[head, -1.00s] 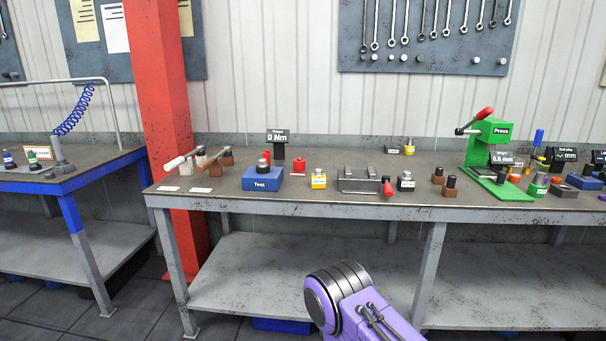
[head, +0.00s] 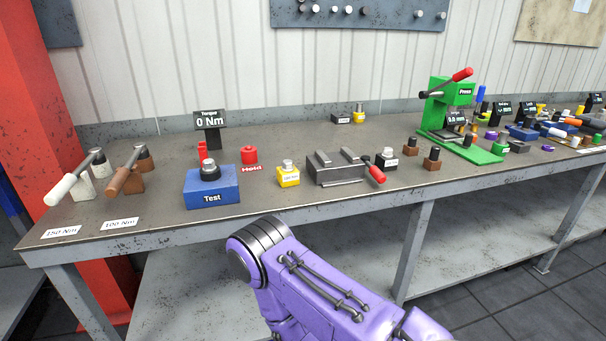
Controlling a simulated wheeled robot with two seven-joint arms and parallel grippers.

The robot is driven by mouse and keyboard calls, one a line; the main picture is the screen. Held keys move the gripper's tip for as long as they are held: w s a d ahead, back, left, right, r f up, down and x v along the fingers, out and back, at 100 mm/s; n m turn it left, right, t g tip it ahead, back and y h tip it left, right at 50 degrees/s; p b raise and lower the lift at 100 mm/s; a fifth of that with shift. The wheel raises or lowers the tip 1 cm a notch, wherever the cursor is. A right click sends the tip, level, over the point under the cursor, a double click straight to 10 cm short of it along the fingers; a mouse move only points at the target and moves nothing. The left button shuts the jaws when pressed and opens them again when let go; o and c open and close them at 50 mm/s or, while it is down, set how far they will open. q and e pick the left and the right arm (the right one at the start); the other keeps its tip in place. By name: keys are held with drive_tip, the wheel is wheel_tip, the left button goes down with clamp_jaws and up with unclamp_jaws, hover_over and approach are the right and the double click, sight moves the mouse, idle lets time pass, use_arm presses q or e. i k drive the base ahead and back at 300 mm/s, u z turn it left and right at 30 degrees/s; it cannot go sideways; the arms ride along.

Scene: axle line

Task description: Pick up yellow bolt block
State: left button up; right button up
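A yellow bolt block (head: 288,175) with a silver bolt on top and a small white label stands near the front of the grey bench (head: 250,208). It sits between the blue Test block (head: 211,186) and a dark grey vise-like fixture (head: 336,168). A second small yellow block (head: 358,115) with a metal top stands at the back of the bench beside a dark labelled block. A purple arm link of mine is in front of the bench, below the yellow block. Neither gripper is in view.
Two torque wrenches, white-handled (head: 75,185) and brown-handled (head: 128,175), rest at the left. A torque display (head: 209,125) stands behind the Test block. A red button (head: 249,155) is near the yellow block. A green press (head: 455,120) and several small parts crowd the right side.

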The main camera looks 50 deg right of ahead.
sight(285, 179)
drive_tip(key=z, duration=2)
